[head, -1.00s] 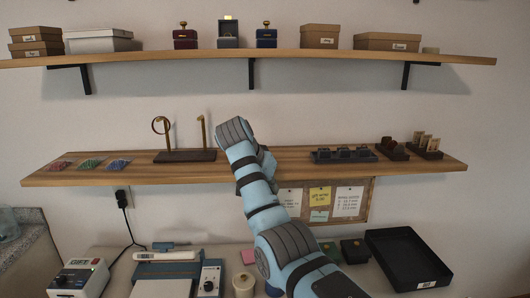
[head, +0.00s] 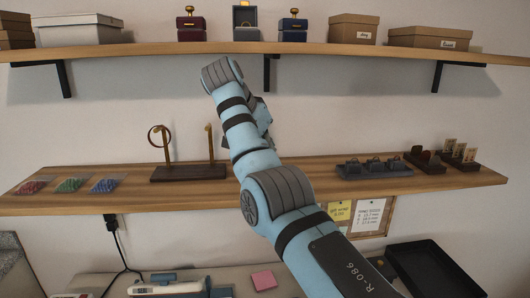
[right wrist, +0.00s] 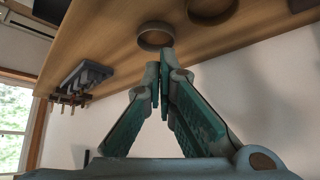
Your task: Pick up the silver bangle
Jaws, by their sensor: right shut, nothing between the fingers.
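In the right wrist view, a ring-shaped band (right wrist: 156,37), greyish brown in this light, rests against the wooden shelf; it looks like the silver bangle, but its colour is unclear. My right gripper (right wrist: 160,72) is shut and empty, its fingertips just short of this band and apart from it. In the head view my right arm reaches up in front of the shelves, and its gripper is largely hidden behind the arm links. I cannot pick out the silver bangle in the head view. My left gripper is not in view.
A second round item (right wrist: 212,10) is near the band. A dark stand with brass posts (head: 188,173) holds a reddish ring on the middle shelf (head: 290,170). A grey ring display (head: 373,170) stands right of my arm. The upper shelf (head: 350,50) carries several boxes.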

